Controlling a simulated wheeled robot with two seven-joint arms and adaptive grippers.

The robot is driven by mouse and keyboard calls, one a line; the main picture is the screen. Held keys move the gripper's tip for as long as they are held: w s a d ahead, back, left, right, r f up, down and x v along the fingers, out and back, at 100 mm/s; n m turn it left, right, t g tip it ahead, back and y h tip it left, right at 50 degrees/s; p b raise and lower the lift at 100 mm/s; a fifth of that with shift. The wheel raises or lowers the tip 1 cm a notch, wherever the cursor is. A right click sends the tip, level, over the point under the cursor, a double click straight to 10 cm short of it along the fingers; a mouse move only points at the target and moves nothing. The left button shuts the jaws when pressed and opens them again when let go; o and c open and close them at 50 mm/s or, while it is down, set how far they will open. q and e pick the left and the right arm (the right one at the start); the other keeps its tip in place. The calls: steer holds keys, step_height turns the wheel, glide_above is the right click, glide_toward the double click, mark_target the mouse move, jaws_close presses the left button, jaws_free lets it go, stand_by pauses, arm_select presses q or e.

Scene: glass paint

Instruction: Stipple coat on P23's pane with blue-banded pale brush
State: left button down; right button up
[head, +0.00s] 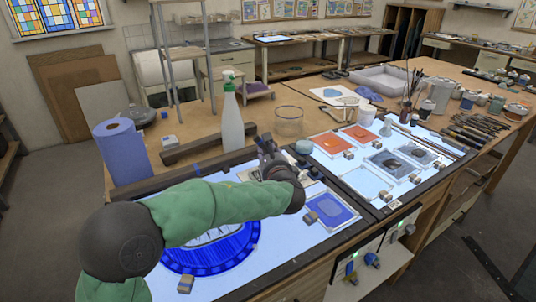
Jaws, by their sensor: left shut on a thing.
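My left gripper (266,150) is above the lit glass table (330,240), near its back edge. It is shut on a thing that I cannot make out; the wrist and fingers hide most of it. I cannot tell from this view whether it is the blue-banded pale brush. Several panes lie on the lit table: a blue one (332,209), a pale one (366,182), two orange ones (328,144) and grey ones (388,163). Their labels are too small to read, so I cannot tell which is P23's. My right gripper is not in view.
A spray bottle (231,115), a blue paper roll (123,152) and a mesh cup (289,121) stand behind the lit table. A large round blue glass piece (212,259) lies under my left arm. Brushes stand in a pot (407,108); dark tools (481,128) lie at right.

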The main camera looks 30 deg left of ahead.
arm_select(q)
steer(key=shift+f, duration=0.1)
stand_by(0.3)
steer(key=shift+r+p, duration=0.65)
steer(key=shift+r, duration=0.5)
steer(key=shift+r+p, duration=1.15)
steer(key=shift+r, duration=0.85)
steer(key=shift+r, duration=0.1)
